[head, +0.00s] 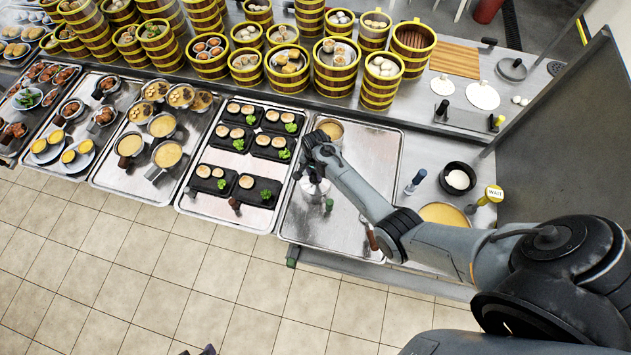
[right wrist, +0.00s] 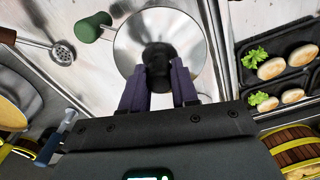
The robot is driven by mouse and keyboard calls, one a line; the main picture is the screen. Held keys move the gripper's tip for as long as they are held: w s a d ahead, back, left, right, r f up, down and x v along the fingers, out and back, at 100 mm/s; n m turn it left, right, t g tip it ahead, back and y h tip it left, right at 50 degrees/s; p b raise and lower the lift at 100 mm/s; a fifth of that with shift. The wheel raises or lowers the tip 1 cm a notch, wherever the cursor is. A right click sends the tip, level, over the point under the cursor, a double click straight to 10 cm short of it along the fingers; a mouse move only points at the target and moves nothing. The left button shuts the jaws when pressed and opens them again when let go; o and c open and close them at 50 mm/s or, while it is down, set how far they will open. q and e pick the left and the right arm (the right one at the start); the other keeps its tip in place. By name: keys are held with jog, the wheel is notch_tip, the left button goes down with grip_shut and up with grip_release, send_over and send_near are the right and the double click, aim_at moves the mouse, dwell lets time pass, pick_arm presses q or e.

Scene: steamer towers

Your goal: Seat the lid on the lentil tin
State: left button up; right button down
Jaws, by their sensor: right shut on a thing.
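My right gripper (head: 312,172) is over the right metal tray, shut on the black knob of a round silver lid (head: 316,188). In the right wrist view the fingers (right wrist: 158,88) stand on both sides of the knob, and the lid (right wrist: 133,42) shows as a shiny disc. A green handle (right wrist: 92,27) sticks out from under the lid's edge; it also shows in the head view (head: 329,205). The tin it belongs to is mostly hidden under the lid, so its contents do not show. I cannot tell whether the lid touches the rim. My left gripper is not in view.
A pan with tan contents (head: 331,128) stands at the tray's back. A tray of black plates (head: 206,203) lies to the left. Bamboo steamers (head: 335,80) line the back shelf. A black bowl (head: 458,178) and a yellow-filled pan (head: 443,213) stand to the right.

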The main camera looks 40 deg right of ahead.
jog(key=shift+f+b, duration=0.35)
jog(key=shift+f, duration=0.25)
dwell(0.7)
jog(key=c, duration=0.8)
grip_release()
notch_tip(320, 180, up, 11)
jog(key=shift+f, duration=0.1)
dwell(0.3)
